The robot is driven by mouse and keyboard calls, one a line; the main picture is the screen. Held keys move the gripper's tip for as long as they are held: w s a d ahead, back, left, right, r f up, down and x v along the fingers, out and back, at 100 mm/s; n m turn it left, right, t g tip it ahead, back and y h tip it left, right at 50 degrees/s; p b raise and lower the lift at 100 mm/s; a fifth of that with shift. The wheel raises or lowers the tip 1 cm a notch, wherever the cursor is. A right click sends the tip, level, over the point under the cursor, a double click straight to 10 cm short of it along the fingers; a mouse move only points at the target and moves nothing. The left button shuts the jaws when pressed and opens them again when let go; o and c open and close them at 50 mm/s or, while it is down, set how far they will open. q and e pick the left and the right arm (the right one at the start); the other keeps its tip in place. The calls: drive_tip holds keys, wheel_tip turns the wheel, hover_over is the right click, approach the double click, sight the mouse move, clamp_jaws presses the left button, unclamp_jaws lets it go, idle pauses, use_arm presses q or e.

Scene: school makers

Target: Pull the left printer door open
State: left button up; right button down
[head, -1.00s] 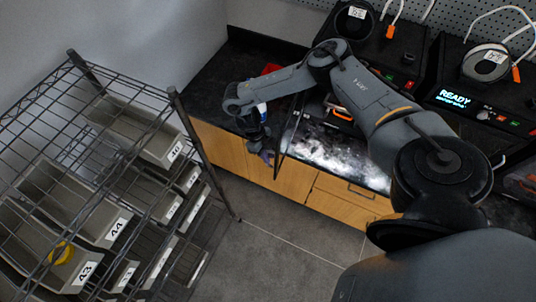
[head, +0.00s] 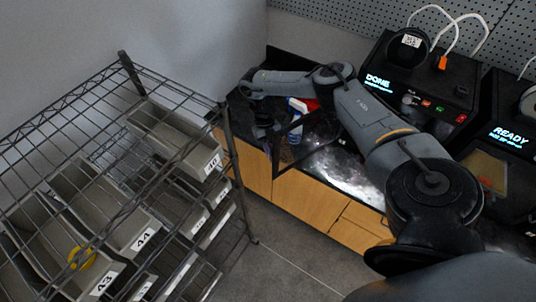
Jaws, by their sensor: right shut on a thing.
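The left printer (head: 445,82) is a black machine at the upper right, with a lit DONE screen. Its dark-framed door (head: 275,155) stands swung out to the left over the counter's front edge, and I see through the frame. My right arm crosses in front of the printer and hides much of its opening. My right gripper (head: 264,132) is shut on the door at its outer side; the fingertips are small and dark. My left gripper is out of view.
A second printer (head: 510,137) with a READY screen stands at the right edge. A blue and white bottle (head: 295,110) stands on the counter behind the door. A wire rack (head: 226,150) with numbered grey bins fills the left. Grey floor lies between rack and cabinets.

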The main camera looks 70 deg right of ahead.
drive_tip(key=shift+r, duration=0.1)
drive_tip(key=c, duration=1.2)
unclamp_jaws()
drive_tip(key=shift+w+d+r, duration=0.1)
drive_tip(key=shift+w+r, duration=0.1)
drive_tip(key=shift+r, duration=0.3)
drive_tip(key=p+v, duration=0.3)
drive_tip(key=v, duration=0.6)
drive_tip(key=shift+w+d+r, duration=0.1)
drive_tip(key=shift+d+r, duration=0.05)
drive_tip(key=shift+r, duration=0.15)
